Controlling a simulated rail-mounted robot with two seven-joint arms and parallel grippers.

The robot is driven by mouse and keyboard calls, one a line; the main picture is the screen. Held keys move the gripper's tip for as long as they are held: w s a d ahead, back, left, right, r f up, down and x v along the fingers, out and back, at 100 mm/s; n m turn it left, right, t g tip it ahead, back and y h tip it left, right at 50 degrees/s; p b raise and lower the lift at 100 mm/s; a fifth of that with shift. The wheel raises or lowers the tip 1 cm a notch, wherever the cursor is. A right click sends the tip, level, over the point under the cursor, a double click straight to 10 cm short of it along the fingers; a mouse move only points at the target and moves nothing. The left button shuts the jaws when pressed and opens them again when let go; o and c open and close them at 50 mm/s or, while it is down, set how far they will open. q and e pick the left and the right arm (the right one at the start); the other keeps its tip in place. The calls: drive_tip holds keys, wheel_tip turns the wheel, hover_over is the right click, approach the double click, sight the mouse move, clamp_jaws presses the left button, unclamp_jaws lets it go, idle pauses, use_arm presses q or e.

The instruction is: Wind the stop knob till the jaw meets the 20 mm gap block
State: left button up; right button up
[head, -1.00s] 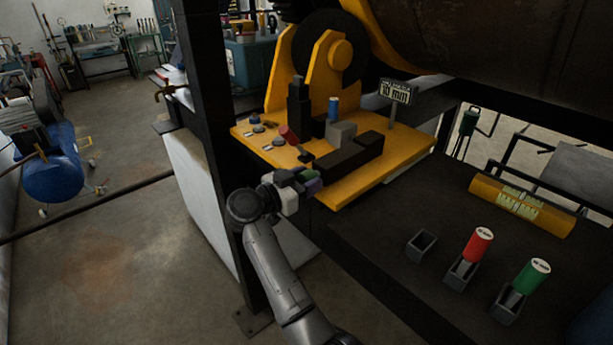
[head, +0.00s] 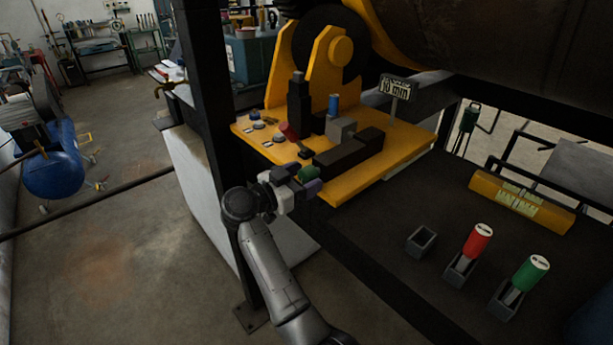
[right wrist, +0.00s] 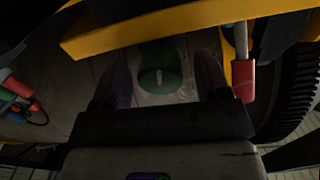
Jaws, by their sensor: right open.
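The green stop knob (head: 309,173) is at the front edge of the yellow plate (head: 385,163). My right gripper (head: 304,180) is open around it; in the right wrist view the knob (right wrist: 160,79) shows between two spread fingers (right wrist: 163,84), with space on each side. A grey block (head: 340,130), perhaps the jaw, sits by the dark slide (head: 348,153). A blue-topped piece (head: 333,105) stands upright between it and the dark stepped post (head: 299,108); I cannot read whether it is the 20 mm gap block. My left gripper is not in view.
A sign (head: 396,88) on the plate reads a small mm value, too blurred to be sure. A red handle (head: 289,131) leans on the plate. Red (head: 477,238) and green (head: 531,272) cylinders stand in holders on the dark bench, beside an empty holder (head: 421,242).

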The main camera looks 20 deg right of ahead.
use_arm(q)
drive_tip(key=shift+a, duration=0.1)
use_arm(e)
drive_tip(key=v, duration=1.2)
drive_tip(key=shift+a, duration=0.35)
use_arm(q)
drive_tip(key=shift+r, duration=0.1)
use_arm(e)
drive_tip(key=shift+s, duration=0.15)
